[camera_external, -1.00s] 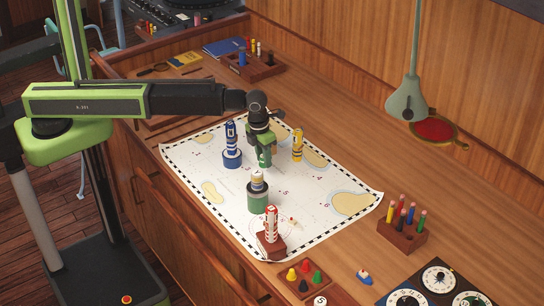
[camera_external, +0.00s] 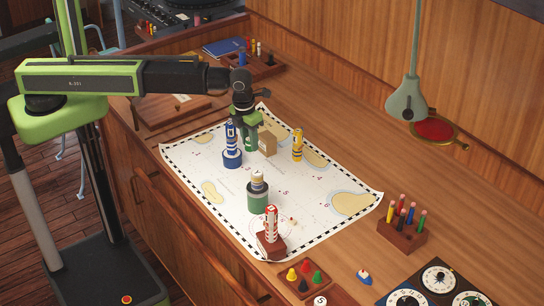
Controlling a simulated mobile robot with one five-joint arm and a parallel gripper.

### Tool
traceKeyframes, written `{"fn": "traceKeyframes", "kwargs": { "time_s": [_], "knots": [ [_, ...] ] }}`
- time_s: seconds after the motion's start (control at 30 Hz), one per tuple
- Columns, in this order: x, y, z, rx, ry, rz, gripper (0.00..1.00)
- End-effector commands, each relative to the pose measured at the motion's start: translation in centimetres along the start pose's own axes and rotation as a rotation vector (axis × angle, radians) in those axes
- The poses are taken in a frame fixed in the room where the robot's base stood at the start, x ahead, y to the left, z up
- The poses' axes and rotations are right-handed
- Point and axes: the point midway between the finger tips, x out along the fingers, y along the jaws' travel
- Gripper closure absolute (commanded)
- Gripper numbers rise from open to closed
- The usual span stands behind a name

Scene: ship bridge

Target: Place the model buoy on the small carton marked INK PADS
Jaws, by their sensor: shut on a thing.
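My gripper (camera_external: 247,129) hangs over the back part of the chart, shut on a small green thing (camera_external: 251,144) that appears to be the model buoy. The jaws hide most of it. A small tan carton (camera_external: 267,141) stands on the chart just right of the gripper; it appears to be the INK PADS carton, but its lettering is too small to read. I cannot tell whether the held thing touches the carton or the chart.
A green-based model (camera_external: 257,195) and a red-and-white one (camera_external: 271,225) stand nearer on the chart (camera_external: 225,212). The chart's right side is mostly clear.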

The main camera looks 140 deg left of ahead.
Motion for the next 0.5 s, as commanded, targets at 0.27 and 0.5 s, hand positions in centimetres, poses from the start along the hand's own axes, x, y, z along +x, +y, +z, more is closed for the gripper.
{"fn": "traceKeyframes", "kwargs": {
  "time_s": [0.27, 0.5],
  "knots": [
    [-4.0, 4.3, 5.2, -0.09, 0.0, 0.011, 1.0],
    [-2.0, 5.0, 6.7, -0.095, 0.0, 0.012, 1.0]
  ]
}}
